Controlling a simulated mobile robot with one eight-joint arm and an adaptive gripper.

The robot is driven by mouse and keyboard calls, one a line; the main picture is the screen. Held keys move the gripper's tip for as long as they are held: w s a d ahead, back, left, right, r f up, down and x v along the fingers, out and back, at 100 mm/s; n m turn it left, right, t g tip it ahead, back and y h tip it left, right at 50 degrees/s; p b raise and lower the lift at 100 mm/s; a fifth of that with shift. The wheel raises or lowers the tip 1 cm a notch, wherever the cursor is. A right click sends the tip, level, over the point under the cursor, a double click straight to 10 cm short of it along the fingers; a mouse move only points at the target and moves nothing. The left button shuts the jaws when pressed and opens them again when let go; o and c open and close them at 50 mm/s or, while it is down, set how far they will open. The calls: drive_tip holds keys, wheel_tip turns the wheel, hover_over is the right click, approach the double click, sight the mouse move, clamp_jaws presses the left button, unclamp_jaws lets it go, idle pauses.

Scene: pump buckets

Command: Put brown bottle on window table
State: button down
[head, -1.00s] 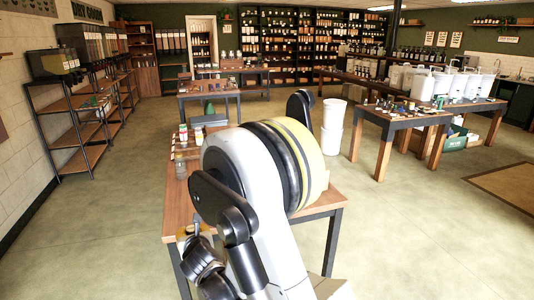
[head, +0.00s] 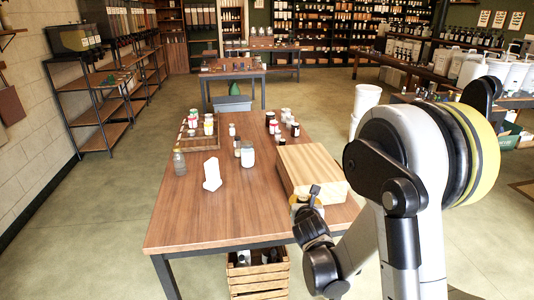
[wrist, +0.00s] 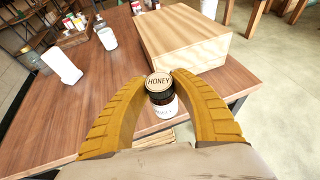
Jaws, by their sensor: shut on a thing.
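My gripper (wrist: 160,102) is shut on a small dark brown bottle (wrist: 160,95) in the wrist view. The bottle has a black-rimmed lid marked HONEY and a white label. It is upright between the two yellow fingers, near the front right edge of a wooden table (head: 220,215); I cannot tell its height above the top. In the head view my gripper (head: 303,203) is small and partly hidden by my arm, and the bottle is hard to make out there. I cannot tell which table is the window table.
A wooden box (head: 312,170) stands on the table just beyond my gripper. A white angular object (head: 212,174), a clear bottle (head: 179,162), a tray of jars (head: 190,138) and several loose jars stand farther back. The table's left front is clear. A slatted crate (head: 258,275) sits below.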

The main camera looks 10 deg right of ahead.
drive_tip(key=w+a+f+b, duration=0.1)
drive_tip(key=w+f+b, duration=0.1)
drive_tip(key=w+f, duration=0.1)
drive_tip(key=w+a+f+b, duration=0.2)
drive_tip(key=w+f, duration=0.2)
drive_tip(key=w+a+f+b, duration=0.2)
drive_tip(key=w+f+b, duration=0.1)
drive_tip(key=f, duration=0.1)
drive_tip(key=shift+w+f, duration=0.1)
drive_tip(key=shift+w, duration=0.1)
drive_tip(key=c, duration=1.1)
unclamp_jaws()
